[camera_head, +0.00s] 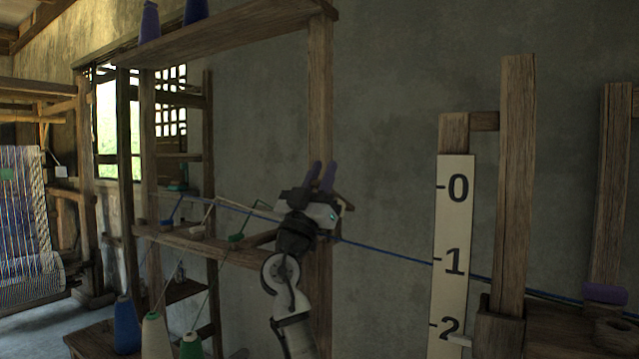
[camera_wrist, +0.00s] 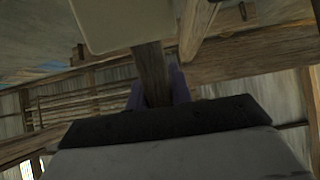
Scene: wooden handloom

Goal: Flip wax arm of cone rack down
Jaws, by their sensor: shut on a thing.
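The cone rack (camera_head: 318,95) is a wooden frame with a top shelf and a lower rail, standing before the grey wall. My gripper (camera_head: 322,175), with purple fingers, is at its right post, near the level of the lower rail. In the wrist view, my gripper (camera_wrist: 156,88) is shut on a dark wooden bar (camera_wrist: 152,65), which appears to be the wax arm. A pale block (camera_wrist: 120,22), likely the wax, shows at the bar's far end. In the head view my gripper mostly hides the arm, so its tilt cannot be told.
A blue yarn (camera_head: 385,249) runs past my gripper towards the right. Blue (camera_head: 126,325) and pale (camera_head: 155,335) cones stand low at the left, with threads rising to the lower rail (camera_head: 215,247). A white numbered scale board (camera_head: 453,290) stands at the right.

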